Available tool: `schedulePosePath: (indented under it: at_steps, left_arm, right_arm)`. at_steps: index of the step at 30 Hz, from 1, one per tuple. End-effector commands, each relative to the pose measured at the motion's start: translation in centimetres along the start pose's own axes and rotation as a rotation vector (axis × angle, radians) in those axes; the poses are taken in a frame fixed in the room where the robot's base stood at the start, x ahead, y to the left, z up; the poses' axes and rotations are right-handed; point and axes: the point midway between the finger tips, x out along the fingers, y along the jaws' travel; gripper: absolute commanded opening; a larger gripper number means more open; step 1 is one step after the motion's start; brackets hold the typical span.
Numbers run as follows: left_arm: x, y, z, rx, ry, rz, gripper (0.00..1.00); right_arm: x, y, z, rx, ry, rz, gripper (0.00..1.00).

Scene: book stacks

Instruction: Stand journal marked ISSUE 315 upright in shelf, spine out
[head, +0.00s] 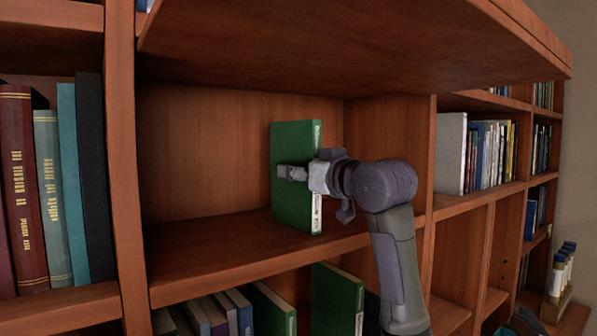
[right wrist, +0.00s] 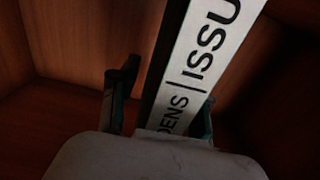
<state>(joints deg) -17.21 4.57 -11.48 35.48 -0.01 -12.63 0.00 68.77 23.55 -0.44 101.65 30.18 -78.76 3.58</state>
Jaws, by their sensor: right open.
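The green journal (head: 292,140) stands upright in the otherwise empty shelf compartment (head: 215,235), its foot on the board as far as I can tell. Its white spine faces out toward me. In the right wrist view the spine (right wrist: 203,70) reads "DENS | ISSU"; the issue number is cut off. My right gripper (head: 318,187) is at the spine, open, with one finger on each side of the journal. In the right wrist view a gap shows between the left finger and the journal; contact at the right finger cannot be told. My left gripper is not in view.
Dark red, teal and black books (head: 65,180) stand in the compartment to the left. A shelf board (head: 340,45) hangs above and a divider (head: 392,140) stands to the right. Another green book (head: 337,300) is on the lower shelf. Room is free left of the journal.

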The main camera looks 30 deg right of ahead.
Motion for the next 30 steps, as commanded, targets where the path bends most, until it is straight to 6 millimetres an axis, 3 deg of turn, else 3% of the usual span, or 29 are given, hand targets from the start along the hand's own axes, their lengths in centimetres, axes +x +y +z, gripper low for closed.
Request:
schedulePosePath:
  at_steps: [3, 7, 15, 21, 30]
  left_arm:
    - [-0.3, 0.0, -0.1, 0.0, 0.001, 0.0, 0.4]
    - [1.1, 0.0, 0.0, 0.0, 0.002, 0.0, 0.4]
    - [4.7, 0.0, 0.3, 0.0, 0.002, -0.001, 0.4]
    - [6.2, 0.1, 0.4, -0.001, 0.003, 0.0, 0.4]
    - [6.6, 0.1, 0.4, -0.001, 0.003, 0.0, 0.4]
  right_arm:
    - [0.0, 0.0, -0.4, 0.0, 0.001, 0.0, 0.47]
    - [-1.4, 0.1, 0.1, -0.001, 0.004, 0.001, 0.47]
    - [-7.2, 0.1, 0.2, -0.003, 0.006, 0.002, 0.47]
    - [-10.6, 0.1, 0.0, -0.002, 0.004, 0.002, 0.47]
    - [-12.1, 0.0, -0.2, 0.001, 0.0, 0.0, 0.47]
